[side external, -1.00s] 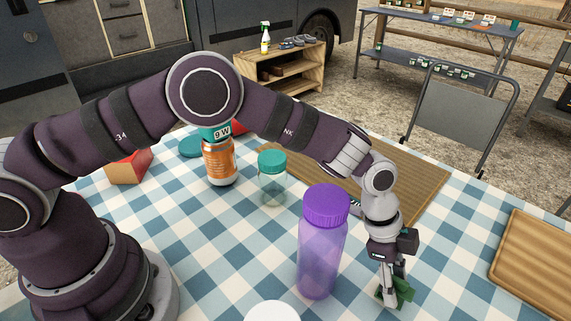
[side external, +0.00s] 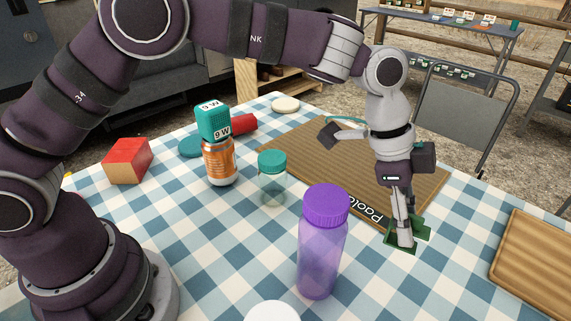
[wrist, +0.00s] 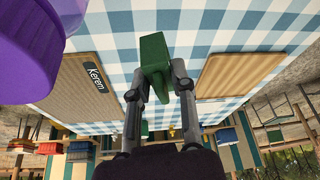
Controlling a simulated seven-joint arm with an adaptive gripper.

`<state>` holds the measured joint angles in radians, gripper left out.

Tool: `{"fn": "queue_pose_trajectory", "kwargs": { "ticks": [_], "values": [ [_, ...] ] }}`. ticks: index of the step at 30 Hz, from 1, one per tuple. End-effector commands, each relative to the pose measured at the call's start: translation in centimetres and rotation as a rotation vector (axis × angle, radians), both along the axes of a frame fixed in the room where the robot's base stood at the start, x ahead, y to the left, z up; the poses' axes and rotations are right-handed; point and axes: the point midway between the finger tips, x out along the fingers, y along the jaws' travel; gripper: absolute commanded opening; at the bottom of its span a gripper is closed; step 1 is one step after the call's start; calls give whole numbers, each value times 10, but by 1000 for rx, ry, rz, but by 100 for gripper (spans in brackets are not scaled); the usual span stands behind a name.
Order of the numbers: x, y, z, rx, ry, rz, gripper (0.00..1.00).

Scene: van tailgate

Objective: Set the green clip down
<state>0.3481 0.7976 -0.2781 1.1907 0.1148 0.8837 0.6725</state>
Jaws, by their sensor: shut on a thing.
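My gripper (side external: 406,226) is shut on the green clip (side external: 424,228), at the right of the purple bottle. The clip also shows between my fingertips in the wrist view (wrist: 153,52). In the side view the clip appears over the near right edge of the brown ribbed board; I cannot tell whether it touches the cloth below. My fingers hide part of the clip.
A purple bottle (side external: 322,245) stands left of my gripper. A wooden board (side external: 535,262) is at right. A teal-lidded jar (side external: 271,182) and orange bottle (side external: 219,163) stand left. Checked cloth between the boards is clear.

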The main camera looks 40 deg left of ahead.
Motion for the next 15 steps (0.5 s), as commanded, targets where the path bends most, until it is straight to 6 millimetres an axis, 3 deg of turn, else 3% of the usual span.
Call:
{"fn": "queue_pose_trajectory", "kwargs": {
  "ticks": [7, 15],
  "values": [
    [23, 88, 34, 0, -6, 455, 3],
    [19, 175, 63, -2, -3, 935, 3]
  ]
}}
